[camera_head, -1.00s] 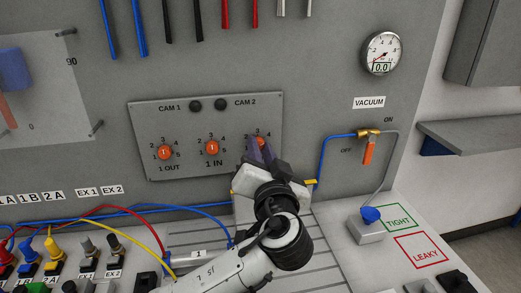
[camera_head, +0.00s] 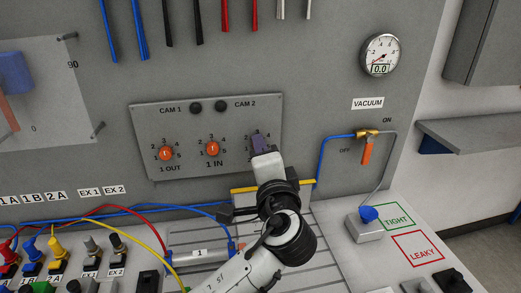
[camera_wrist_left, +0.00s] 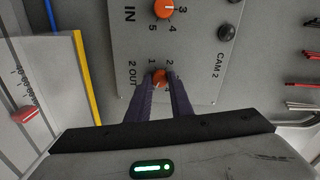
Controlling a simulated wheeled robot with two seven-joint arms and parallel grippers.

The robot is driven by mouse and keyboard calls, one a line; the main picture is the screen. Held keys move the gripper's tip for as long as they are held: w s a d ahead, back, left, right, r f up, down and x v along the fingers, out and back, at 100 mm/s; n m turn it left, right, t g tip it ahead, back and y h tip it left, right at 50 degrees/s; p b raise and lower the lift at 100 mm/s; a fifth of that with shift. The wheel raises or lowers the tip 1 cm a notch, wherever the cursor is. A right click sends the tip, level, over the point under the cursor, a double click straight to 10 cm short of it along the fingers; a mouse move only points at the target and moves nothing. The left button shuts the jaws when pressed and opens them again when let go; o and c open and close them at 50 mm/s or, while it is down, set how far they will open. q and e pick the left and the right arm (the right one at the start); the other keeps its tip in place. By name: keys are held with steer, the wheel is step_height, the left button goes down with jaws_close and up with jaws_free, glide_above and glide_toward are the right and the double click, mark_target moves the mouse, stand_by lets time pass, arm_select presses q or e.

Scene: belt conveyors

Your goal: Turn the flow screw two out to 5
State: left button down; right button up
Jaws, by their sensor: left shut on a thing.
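The flow screw two out is an orange knob (camera_wrist_left: 159,77) by the "2 OUT" label on the grey panel (camera_head: 135,130). In the left wrist view it sits between the fingertips of my left gripper (camera_wrist_left: 160,86), which is shut on it. In the head view my left gripper (camera_head: 258,140) covers the knob and most of its scale. Where its pointer stands is hidden. My right gripper is not in view.
The 1 OUT knob (camera_head: 166,153) and 1 IN knob (camera_head: 212,148) sit to the left on the panel. Another orange knob (camera_wrist_left: 164,9) is close in the wrist view. A yellow bar (camera_head: 243,189) runs below the panel. A vacuum gauge (camera_head: 382,54) and orange valve lever (camera_head: 367,153) are at right.

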arm_select(q)
steer(key=shift+m, duration=0.6)
steer(key=c, duration=1.6)
jaws_free()
steer(key=shift+s+d+r+b, duration=0.1)
steer(key=shift+s+d+b, duration=0.2)
steer(key=shift+s, duration=1.4)
steer(key=shift+s+d+r+b, duration=0.1)
steer(key=shift+s+d+b, duration=0.2)
steer(key=shift+s, duration=1.4)
steer(key=shift+s+d+b, duration=0.25)
steer(key=shift+s+d, duration=0.1)
steer(key=shift+s, duration=1.35)
